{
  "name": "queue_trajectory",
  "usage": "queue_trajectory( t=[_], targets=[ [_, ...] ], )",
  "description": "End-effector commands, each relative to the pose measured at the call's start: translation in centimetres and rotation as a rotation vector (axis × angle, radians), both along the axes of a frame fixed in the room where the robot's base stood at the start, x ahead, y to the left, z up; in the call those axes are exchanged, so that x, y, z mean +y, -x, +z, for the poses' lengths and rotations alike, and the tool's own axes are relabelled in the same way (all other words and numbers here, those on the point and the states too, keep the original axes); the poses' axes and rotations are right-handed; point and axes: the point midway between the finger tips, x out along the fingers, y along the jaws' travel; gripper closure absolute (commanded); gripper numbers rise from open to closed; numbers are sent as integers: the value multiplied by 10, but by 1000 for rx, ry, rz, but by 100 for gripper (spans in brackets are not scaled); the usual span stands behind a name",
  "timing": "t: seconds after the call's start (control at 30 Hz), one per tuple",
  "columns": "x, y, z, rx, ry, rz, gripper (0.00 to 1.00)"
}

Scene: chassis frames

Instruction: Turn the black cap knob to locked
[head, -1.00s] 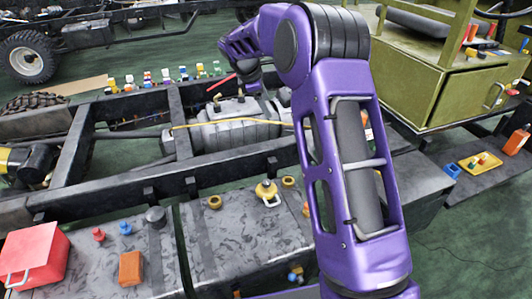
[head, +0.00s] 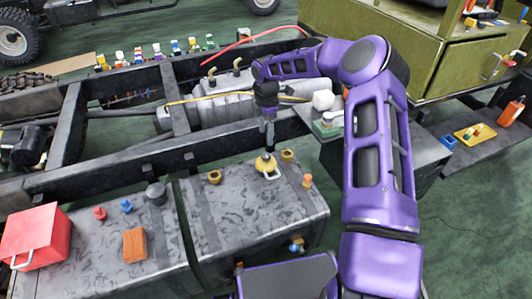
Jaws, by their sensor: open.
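The black cap knob (head: 156,193) is a dark round cap on top of the left grey tank, near its back edge. My gripper (head: 269,146) points down over the right tank, well to the right of the black cap. Its tips are close above a yellow cap with a pale loop handle (head: 266,165); I cannot tell whether they touch it. The gripper is open and small in view. No lock marking on the black cap can be made out.
A red box (head: 35,238), an orange block (head: 136,244), and small red (head: 99,213) and blue (head: 126,206) pieces stand on the left tank. Two brass rings (head: 215,177) flank the yellow cap. A dark frame rail (head: 100,182) runs behind the tanks.

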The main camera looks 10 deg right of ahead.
Motion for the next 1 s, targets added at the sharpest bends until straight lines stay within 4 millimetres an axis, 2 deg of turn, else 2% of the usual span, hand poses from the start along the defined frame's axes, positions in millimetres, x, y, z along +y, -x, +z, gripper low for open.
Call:
queue_trajectory(
  t=[0.03, 0.2, 0.43, 0.6, 0.87, 1.0],
  targets=[
    [0, 1, -14, 4, -1, 1, 29],
    [0, 1, -50, 3, -1, 0, 29],
    [0, 0, -84, 1, 0, -1, 29],
    [0, 0, -94, 0, 1, 0, 29],
    [0, 0, -95, 0, 1, 0, 29],
    [0, 0, -95, 0, 1, 0, 50]
  ],
)
